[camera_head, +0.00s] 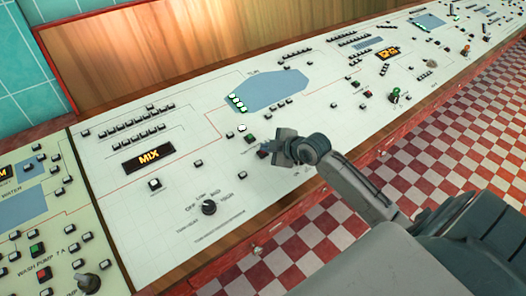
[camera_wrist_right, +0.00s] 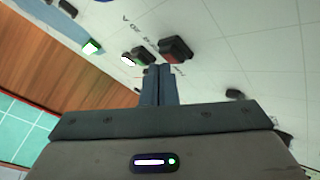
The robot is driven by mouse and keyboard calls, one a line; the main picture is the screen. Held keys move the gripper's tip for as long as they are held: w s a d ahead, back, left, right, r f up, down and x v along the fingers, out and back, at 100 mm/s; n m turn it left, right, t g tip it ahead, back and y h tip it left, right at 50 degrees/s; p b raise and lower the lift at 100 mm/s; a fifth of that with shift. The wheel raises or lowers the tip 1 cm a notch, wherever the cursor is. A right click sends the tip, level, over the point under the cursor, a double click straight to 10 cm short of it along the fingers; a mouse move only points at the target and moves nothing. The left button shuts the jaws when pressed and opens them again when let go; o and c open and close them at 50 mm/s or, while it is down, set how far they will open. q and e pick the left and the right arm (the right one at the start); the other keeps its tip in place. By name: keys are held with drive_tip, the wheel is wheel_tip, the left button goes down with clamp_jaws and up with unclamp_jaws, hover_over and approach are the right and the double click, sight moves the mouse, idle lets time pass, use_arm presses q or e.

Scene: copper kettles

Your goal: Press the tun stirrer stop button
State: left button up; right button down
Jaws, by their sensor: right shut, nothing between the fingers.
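The control panel (camera_head: 120,208) carries a TUN group with a green button (camera_head: 250,139) beside a lit white button (camera_head: 241,128). In the right wrist view, a red button in a dark housing (camera_wrist_right: 175,48) sits beside the green button (camera_wrist_right: 143,56); I take the red one as the stirrer stop, but its label is too small to read. My right gripper (camera_head: 268,151) is shut and empty, and it mostly hides the red button in the head view. In the wrist view the closed fingertips (camera_wrist_right: 158,68) are just below the red button; I cannot tell whether they touch it. My left gripper is not in view.
A green knob (camera_head: 394,96) is to the right. The wooden back wall (camera_head: 200,45) borders the panel.

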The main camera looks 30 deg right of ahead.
drive_tip(key=shift+w+f, duration=0.1)
drive_tip(key=shift+f, duration=0.2)
drive_tip(key=shift+r, duration=0.1)
idle(0.5)
drive_tip(key=shift+s+r+p, duration=0.2)
drive_tip(key=shift+r+p, duration=0.3)
drive_tip(key=shift+r, duration=0.15)
drive_tip(key=shift+r, duration=0.1)
drive_tip(key=r+p, duration=0.2)
drive_tip(key=s+r+p, duration=0.1)
drive_tip(key=r+p, duration=0.1)
drive_tip(key=shift+r, duration=0.35)
drive_tip(key=shift+d, duration=0.1)
